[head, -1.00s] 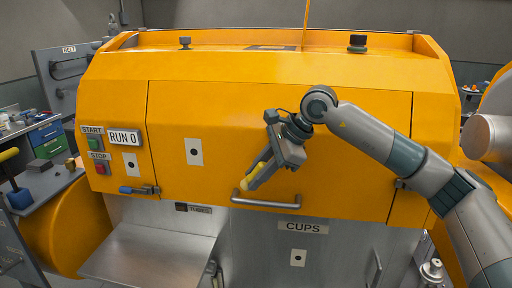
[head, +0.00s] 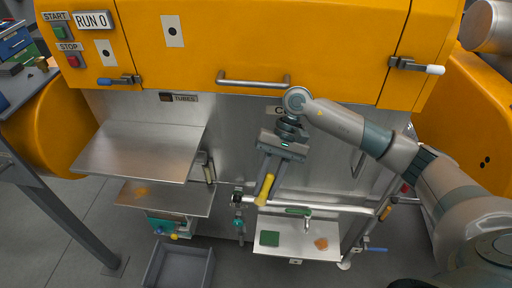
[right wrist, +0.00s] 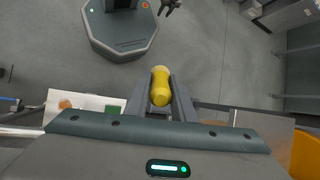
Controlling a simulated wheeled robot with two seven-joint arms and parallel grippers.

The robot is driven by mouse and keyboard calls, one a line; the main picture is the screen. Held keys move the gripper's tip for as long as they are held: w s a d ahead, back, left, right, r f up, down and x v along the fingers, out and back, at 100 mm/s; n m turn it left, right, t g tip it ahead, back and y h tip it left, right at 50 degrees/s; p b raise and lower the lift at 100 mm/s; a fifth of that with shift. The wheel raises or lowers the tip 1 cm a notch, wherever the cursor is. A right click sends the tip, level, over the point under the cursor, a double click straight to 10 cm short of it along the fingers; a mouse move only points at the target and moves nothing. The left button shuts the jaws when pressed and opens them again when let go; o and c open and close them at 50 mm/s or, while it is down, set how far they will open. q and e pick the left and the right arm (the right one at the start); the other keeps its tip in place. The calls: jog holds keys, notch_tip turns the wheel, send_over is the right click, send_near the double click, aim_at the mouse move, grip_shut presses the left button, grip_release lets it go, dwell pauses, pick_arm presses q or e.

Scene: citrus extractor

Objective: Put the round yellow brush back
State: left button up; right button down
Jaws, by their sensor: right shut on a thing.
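My right gripper (head: 265,187) is shut on a yellow brush (head: 264,190), whose rounded yellow end shows between the fingertips. The gripper points down in front of the machine's steel lower front, below the orange cover. In the right wrist view the brush (right wrist: 160,86) sits between the two fingers, pointing away from the palm. Its bristles cannot be made out. The brush appears near a metal rail (head: 340,207) and a white tray (head: 290,249) in the head view; I cannot tell if it touches them. My left gripper is out of view.
The tray holds a green pad (head: 270,238) and an orange-brown piece (head: 321,243). A grey bin (head: 180,268) stands on the floor to the left. Steel shelves (head: 140,150) jut out at left. The orange cover's handle (head: 253,82) is above my gripper.

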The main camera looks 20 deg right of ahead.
pick_arm(q)
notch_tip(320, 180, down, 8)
jog(key=b, duration=0.7)
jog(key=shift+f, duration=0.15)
pick_arm(e)
jog(key=s+f+n, duration=0.1)
jog(key=s+f, duration=0.2)
jog(key=f, duration=0.3)
jog(key=s+f+n+g+h, duration=0.1)
jog(key=s+f+n, duration=0.1)
jog(key=f, duration=0.5)
jog(key=shift+s+d, duration=0.15)
jog(key=shift+s, duration=0.75)
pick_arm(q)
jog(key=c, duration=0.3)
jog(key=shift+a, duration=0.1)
